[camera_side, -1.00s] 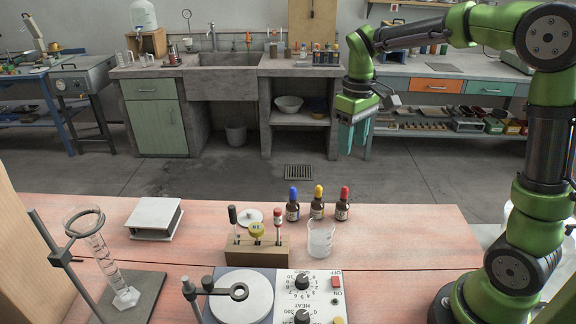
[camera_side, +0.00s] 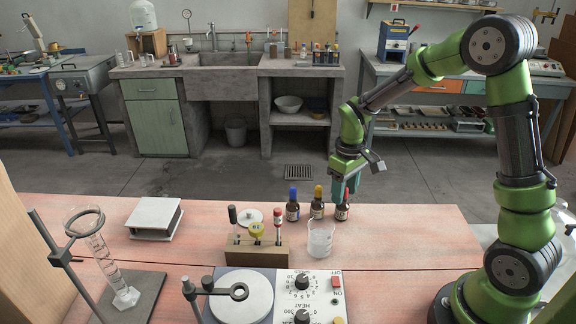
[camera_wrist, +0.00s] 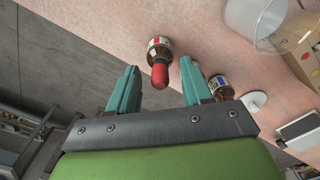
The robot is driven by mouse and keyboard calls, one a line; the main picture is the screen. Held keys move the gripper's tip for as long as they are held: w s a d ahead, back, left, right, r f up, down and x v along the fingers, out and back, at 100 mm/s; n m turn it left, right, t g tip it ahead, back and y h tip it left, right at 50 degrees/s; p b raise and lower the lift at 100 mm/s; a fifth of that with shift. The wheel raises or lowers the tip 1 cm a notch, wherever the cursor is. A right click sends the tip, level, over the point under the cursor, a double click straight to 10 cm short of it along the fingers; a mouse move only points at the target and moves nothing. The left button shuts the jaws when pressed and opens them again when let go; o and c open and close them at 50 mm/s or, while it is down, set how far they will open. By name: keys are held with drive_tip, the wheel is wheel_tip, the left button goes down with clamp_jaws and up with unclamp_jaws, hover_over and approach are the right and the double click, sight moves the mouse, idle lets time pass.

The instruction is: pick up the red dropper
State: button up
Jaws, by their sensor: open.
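The red dropper (camera_side: 342,212), a small dark bottle with a red bulb top and pale label, stands upright on the bench at the right end of a row of three. In the wrist view the red dropper (camera_wrist: 160,70) shows between and just beyond the fingertips. My gripper (camera_side: 345,187) is open and empty, its teal fingers pointing down around or just above the red bulb. In the wrist view my gripper (camera_wrist: 160,68) has a finger on each side of the bulb, apart from it. Exact height is hard to tell.
Yellow-topped (camera_side: 317,209) and blue-topped (camera_side: 293,211) bottles stand close to the left. A clear beaker (camera_side: 320,240) and a wooden rack (camera_side: 256,249) with several tools stand in front. A hotplate (camera_side: 243,296) is nearer. The bench is clear to the right.

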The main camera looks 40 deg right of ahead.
drive_tip(key=shift+f, duration=0.1)
drive_tip(key=c, duration=0.7)
drive_tip(key=shift+c, duration=0.2)
wheel_tip(320, 180, up, 15)
idle(0.8)
